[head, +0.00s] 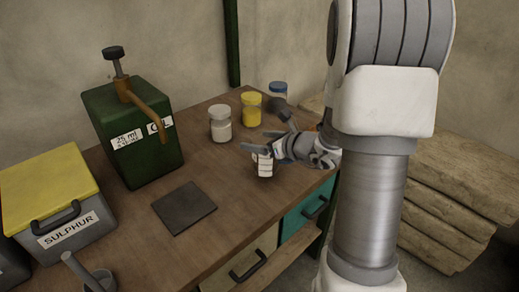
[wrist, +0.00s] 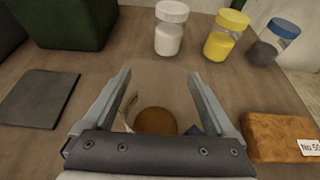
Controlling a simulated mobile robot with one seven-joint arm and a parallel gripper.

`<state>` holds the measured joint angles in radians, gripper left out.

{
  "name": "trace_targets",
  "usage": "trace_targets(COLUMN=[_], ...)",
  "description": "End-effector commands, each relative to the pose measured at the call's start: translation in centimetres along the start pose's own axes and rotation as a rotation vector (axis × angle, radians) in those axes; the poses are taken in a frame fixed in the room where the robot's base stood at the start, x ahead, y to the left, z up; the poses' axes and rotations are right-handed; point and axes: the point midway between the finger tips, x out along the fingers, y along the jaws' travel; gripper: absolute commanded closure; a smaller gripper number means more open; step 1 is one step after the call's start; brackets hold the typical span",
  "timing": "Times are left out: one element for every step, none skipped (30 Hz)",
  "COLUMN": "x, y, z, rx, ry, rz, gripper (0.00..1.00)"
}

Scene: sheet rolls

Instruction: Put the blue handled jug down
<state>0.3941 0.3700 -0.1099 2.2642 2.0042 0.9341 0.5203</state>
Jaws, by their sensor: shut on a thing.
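My gripper (head: 262,148) is over the right part of the wooden bench, near its front edge. Its fingers (wrist: 159,76) are shut on the jug, a pale see-through vessel (wrist: 166,78) with brown contents visible inside it. A small blue piece by the right finger may be its handle. In the head view the jug (head: 265,168) shows as a white, marked wall below the fingers, and looks upright. The fingers and palm hide much of it. I cannot tell whether its base touches the bench.
A dark square mat (head: 184,208) lies left of the jug, with bare bench between. Behind stand a white jar (head: 221,124), a yellow jar (head: 251,110) and a blue-lidded jar (head: 278,89). A green oil can (head: 135,138) and sulphur box (head: 60,205) stand left. A brown block (wrist: 280,137) lies right.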

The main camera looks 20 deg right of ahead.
Motion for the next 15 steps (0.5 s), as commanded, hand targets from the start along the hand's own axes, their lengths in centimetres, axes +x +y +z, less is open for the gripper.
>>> trace_targets(x=[0.5, 0.6, 0.8, 0.8, 0.9, 0.8, 0.8, 0.8, 0.8, 0.8, 0.8, 0.8, 0.9, 0.9, 1.0], y=[0.0, 0.0, 0.0, 0.0, 0.0, 0.0, 0.0, 0.0, 0.0, 0.0, 0.0, 0.0, 0.0, 0.0, 0.0], z=[-1.3, -1.6, -2.0, -2.2, -2.2, -2.1, -2.1, -2.0, -2.0, -2.0, -2.0, -2.1, -2.2, -2.3, -2.5], rx=[0.004, 0.003, 0.003, 0.003, 0.002, 0.001, 0.001, 0.001, 0.001, 0.001, 0.001, 0.001, 0.001, 0.001, 0.001], ry=[0.003, 0.002, 0.001, 0.001, 0.0, 0.0, -0.001, -0.001, -0.001, -0.001, -0.001, -0.001, -0.001, -0.001, -0.001], rz=[0.001, 0.001, 0.0, 0.0, 0.0, 0.0, 0.0, 0.0, 0.0, 0.0, 0.0, 0.0, 0.0, 0.0, 0.0], gripper=[0.71, 0.71, 0.71, 0.71, 0.71, 0.71, 0.71, 0.71, 0.71, 0.71, 0.71, 0.71, 0.71, 0.71, 0.71])
